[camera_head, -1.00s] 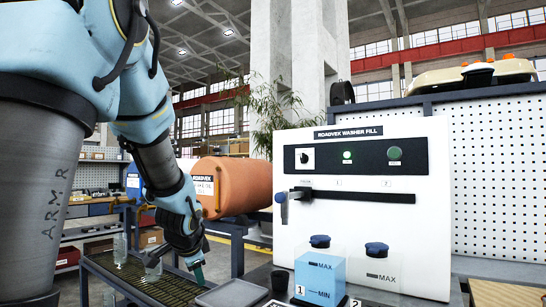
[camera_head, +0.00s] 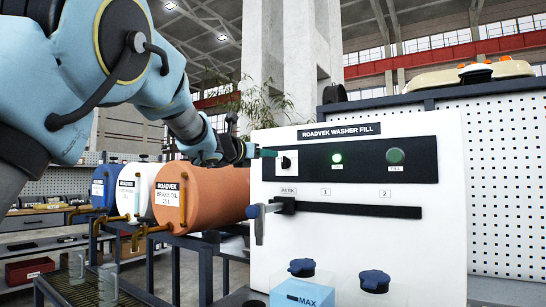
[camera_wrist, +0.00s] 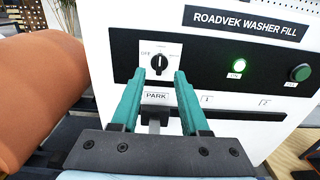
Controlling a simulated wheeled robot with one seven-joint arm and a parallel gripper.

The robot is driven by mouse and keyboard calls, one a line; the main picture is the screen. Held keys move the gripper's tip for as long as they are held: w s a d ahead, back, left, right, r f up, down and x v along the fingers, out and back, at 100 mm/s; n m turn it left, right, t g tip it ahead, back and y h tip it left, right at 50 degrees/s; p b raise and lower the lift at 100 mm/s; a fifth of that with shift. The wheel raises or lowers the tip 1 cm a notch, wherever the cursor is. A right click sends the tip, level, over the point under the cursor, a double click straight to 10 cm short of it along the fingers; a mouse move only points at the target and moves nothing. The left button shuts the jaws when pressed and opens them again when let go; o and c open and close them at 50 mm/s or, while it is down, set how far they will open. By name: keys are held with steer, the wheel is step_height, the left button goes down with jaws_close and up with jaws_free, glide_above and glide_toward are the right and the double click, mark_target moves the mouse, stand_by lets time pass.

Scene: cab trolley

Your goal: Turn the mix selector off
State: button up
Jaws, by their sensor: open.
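The mix selector (camera_head: 288,162) is a small dark knob on a white plate, at the left end of the black strip on the white washer fill panel (camera_head: 440,245). In the wrist view the selector (camera_wrist: 159,62) shows just beyond and between my fingertips, with "OFF" printed at its upper left. In the head view my gripper (camera_head: 268,153) is close in front of the selector's left side.
A lit green lamp (camera_head: 337,158) and a darker green button (camera_head: 395,156) sit right of the selector. An orange barrel (camera_head: 215,195) stands left of the panel, near my arm.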

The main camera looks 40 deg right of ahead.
mark_target(282, 157)
steer(key=p+x, duration=0.4)
steer(key=x, duration=0.5)
steer(key=shift+d, duration=0.2)
steer(key=shift+c, duration=0.3)
jaws_close()
